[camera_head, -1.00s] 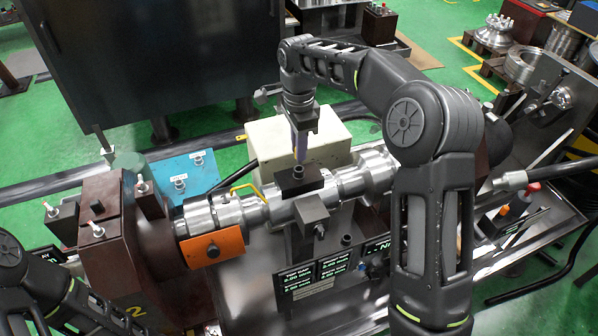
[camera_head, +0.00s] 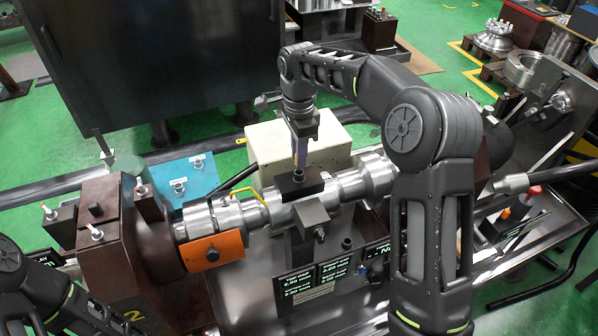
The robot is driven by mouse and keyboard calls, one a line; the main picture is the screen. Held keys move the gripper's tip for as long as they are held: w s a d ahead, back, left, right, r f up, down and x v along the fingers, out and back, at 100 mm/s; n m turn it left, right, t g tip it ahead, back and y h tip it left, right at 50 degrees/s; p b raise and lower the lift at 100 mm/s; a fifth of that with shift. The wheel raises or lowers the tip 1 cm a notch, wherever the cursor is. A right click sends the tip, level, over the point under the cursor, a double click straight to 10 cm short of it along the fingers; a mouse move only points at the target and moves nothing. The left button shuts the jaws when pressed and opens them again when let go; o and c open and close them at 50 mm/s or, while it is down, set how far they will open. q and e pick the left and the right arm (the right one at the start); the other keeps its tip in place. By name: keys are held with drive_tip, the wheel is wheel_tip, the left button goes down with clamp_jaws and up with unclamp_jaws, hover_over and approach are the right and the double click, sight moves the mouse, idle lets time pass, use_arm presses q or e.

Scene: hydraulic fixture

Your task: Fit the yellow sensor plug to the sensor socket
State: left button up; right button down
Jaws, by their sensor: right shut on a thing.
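My right gripper (camera_head: 300,152) points straight down above the middle of the silver cylinder (camera_head: 285,215). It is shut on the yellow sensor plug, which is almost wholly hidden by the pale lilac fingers. The sensor socket (camera_head: 298,177) is a small dark round fitting on a black block (camera_head: 308,186) on top of the cylinder. The fingertips are right over the socket, at or very near its top; I cannot tell whether the plug is in it. My left arm shows at the lower left edge, but its gripper is out of view.
A yellow bent handle (camera_head: 246,190) and an orange block (camera_head: 214,252) are on the cylinder left of the socket. A cream box (camera_head: 330,135) stands behind it. A blue plate (camera_head: 186,178) with fittings lies at left. Dark display panels (camera_head: 315,280) are in front.

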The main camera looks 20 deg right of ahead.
drive_tip(key=shift+f+b, duration=0.8)
drive_tip(key=shift+f, duration=0.55)
idle(0.4)
drive_tip(key=c, duration=1.3)
unclamp_jaws()
drive_tip(key=shift+o, duration=0.2)
drive_tip(key=shift+r, duration=0.15)
wheel_tip(320, 180, up, 5)
drive_tip(key=shift+b, duration=0.45)
drive_tip(key=shift+r+p, duration=0.65)
drive_tip(key=shift+r, duration=0.65)
